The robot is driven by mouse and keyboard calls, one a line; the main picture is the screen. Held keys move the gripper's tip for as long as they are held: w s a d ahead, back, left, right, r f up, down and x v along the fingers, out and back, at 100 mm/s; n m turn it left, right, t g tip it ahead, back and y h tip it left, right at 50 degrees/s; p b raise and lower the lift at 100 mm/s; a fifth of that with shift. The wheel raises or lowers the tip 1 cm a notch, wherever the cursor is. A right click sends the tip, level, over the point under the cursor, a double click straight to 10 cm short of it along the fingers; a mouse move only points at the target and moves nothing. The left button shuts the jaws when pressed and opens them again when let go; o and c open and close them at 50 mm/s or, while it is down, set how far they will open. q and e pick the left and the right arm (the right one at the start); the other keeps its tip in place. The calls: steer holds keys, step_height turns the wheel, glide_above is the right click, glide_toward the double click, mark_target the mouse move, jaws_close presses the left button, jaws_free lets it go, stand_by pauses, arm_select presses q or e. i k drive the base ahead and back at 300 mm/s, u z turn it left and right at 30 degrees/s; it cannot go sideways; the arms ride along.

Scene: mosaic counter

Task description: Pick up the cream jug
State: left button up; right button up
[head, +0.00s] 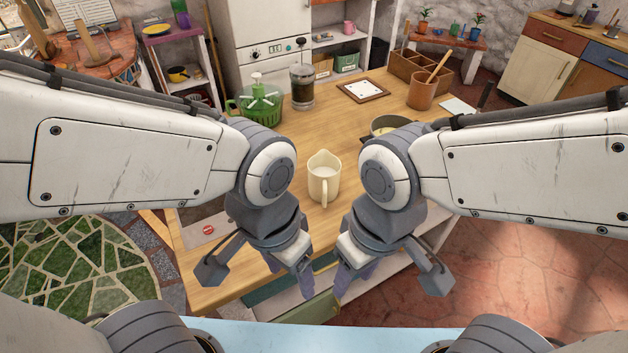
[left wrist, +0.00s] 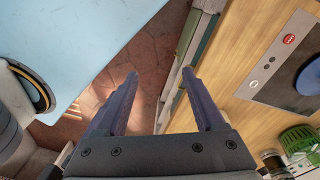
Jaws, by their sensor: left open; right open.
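The cream jug (head: 323,180) stands upright on the wooden counter (head: 240,273) in the head view, with its handle toward me and pale contents showing inside. My left gripper (head: 306,294) is open and empty, in front of the jug and to its left, near the counter's front edge. My left gripper's two fingers also show apart in the left wrist view (left wrist: 158,82), with nothing between them. My right gripper (head: 345,288) is open and empty, in front of the jug and to its right. Neither gripper touches the jug.
A green salad spinner (head: 260,103) and a French press (head: 302,88) stand behind the jug to the left. A pan (head: 388,124) is partly hidden by my right arm. A brown utensil pot (head: 421,91) and a framed tile (head: 363,90) are farther back. Counter around the jug is clear.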

mark_target(323, 167)
steer(key=k, duration=1.3)
steer(key=z, duration=0.8)
steer(key=i, duration=1.2)
steer(key=u, duration=0.7)
steer(key=i, duration=0.6)
steer(key=u, duration=0.6)
